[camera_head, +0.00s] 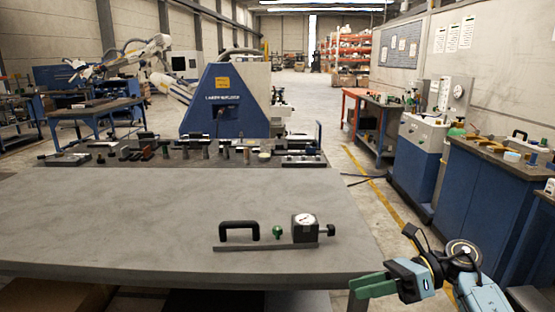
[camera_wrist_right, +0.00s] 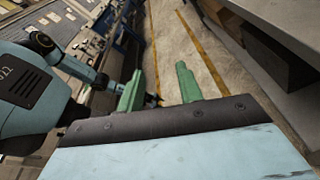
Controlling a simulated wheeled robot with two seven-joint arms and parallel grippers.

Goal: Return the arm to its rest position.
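My right gripper (camera_head: 366,286) is at the lower right, beside the front right corner of the grey table and apart from the fixture on it. Its two green fingers stand apart with nothing between them in the right wrist view (camera_wrist_right: 160,72). On the table, a dark block with a white dial (camera_head: 305,227), a green knob (camera_head: 277,232) and a black handle (camera_head: 239,231) stand along a flat metal bar (camera_head: 266,246). I cannot tell whether any of these is a microscope arm. My left gripper is not in view.
The grey table (camera_head: 130,220) has a wide bare top left of the handle. Several small parts line its far edge. A blue machine (camera_head: 225,100) stands behind. Blue cabinets (camera_head: 485,205) stand at the right, with open floor between them and the table.

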